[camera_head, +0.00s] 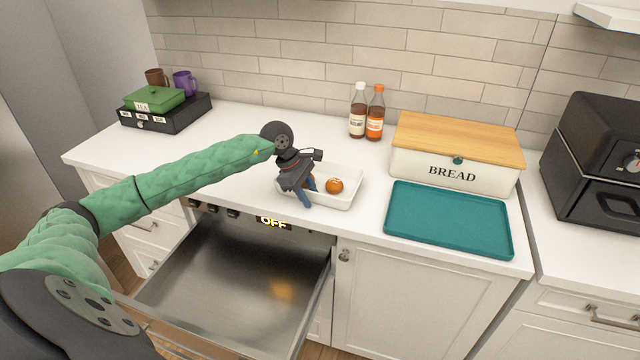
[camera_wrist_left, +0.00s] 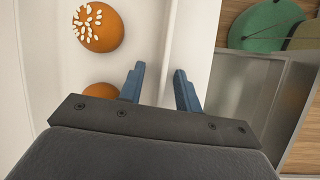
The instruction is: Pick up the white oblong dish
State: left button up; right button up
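The white oblong dish (camera_head: 347,200) stands on the counter near its front edge. A round orange item (camera_head: 335,185) sits in it in the head view. The left wrist view shows two orange items in the dish (camera_wrist_left: 45,70), one topped with white flakes (camera_wrist_left: 98,24). My left gripper (camera_head: 307,194) is over the dish's left end, with its blue fingers pointing down. In the left wrist view its fingers (camera_wrist_left: 160,70) are apart, one on each side of the dish's wall. Contact with the wall cannot be told. My right gripper is not in view.
An open metal drawer (camera_head: 235,285) with an OFF display juts out below the dish. A teal tray (camera_head: 450,218) and a bread box (camera_head: 450,170) are to the right. Two bottles (camera_head: 366,115) stand behind. A black box (camera_head: 165,117) with a green tea box is at far left.

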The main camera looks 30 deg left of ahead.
pick_arm(q)
grip_shut()
jog(key=shift+s+f, duration=0.1)
dwell(1.2)
